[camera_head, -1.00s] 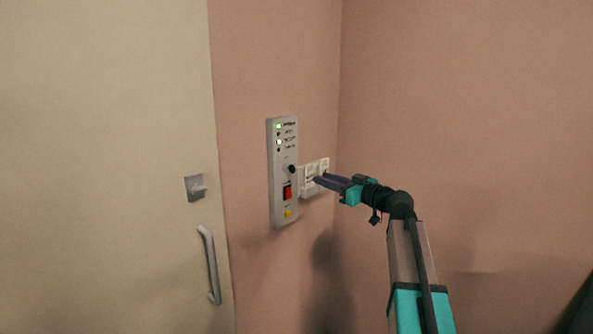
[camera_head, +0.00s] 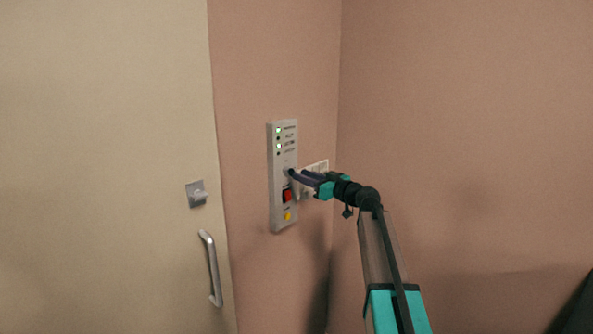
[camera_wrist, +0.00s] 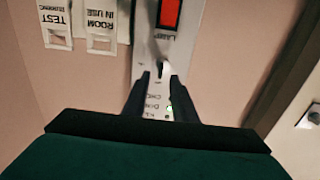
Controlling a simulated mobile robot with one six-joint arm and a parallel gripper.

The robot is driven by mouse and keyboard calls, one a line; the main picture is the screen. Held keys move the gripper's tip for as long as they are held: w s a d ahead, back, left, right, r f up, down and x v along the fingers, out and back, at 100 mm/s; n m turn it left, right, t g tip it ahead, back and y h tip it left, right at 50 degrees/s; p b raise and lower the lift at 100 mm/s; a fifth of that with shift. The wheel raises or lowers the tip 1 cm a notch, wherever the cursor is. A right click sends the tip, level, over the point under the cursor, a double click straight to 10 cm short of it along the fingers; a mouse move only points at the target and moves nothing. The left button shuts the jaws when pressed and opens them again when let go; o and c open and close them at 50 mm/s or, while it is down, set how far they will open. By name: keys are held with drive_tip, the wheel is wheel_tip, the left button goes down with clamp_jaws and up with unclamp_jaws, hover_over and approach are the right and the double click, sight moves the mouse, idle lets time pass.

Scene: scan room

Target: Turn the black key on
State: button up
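The grey control panel (camera_head: 283,215) is mounted on the pink wall right of the door. The black key (camera_head: 291,172) sits on it above the red switch, mostly covered by my fingertips in the head view. In the wrist view, which is upside down, the small dark key (camera_wrist: 162,69) shows just ahead of and between the fingertips. My gripper (camera_head: 294,175) points at the panel from the right; its two fingers (camera_wrist: 161,80) are apart. I cannot tell whether either finger touches the key.
The red switch (camera_head: 287,195) and yellow button (camera_head: 287,216) lie below the key. White labelled wall plates (camera_head: 316,168) are right of the panel, behind my gripper. The door (camera_head: 100,170) with its handle (camera_head: 211,268) is at left.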

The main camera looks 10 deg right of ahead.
drive_tip(key=shift+p+x, duration=0.7)
drive_tip(key=shift+x, duration=1.6)
clamp_jaws()
drive_tip(key=shift+d, duration=0.25)
drive_tip(key=shift+a, duration=0.15)
